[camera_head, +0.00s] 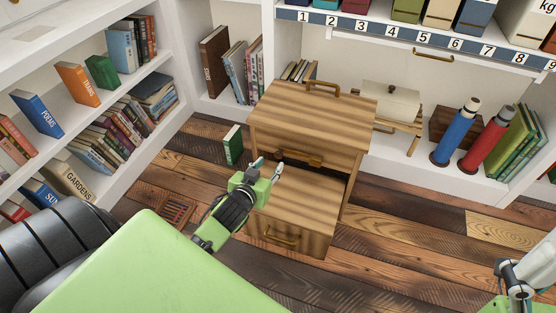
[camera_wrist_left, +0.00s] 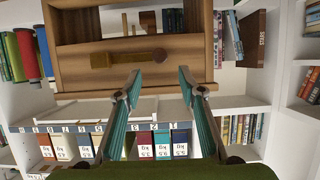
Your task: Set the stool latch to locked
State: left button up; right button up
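The striped wooden step stool (camera_head: 310,110) stands on the plank floor, with a lower step (camera_head: 300,208) in front. Its brown latch (camera_head: 302,158) is on the upper front face. The fingers also show in the left wrist view (camera_wrist_left: 158,82). My right gripper (camera_head: 512,282) is at the lower right, partly cut off.
A green book (camera_head: 232,146) stands left of the stool. A blue cylinder (camera_head: 456,133) and a red cylinder (camera_head: 488,141) stand on the right shelf. A cream box (camera_head: 390,102) is behind the stool. Bookshelves line the left. The floor at right (camera_head: 400,240) is clear.

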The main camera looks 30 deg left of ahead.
aim_at(278, 155)
pick_arm(q)
jog(key=b+x, duration=0.2)
jog(key=x, duration=0.4)
jog(key=shift+w+f, duration=0.25)
jog(key=shift+f, duration=0.05)
jog(key=shift+w+a+f+b, duration=0.2)
jog(key=shift+w+b, duration=0.25)
jog(key=shift+w, duration=0.25)
jog(key=shift+c, duration=0.3)
grip_shut()
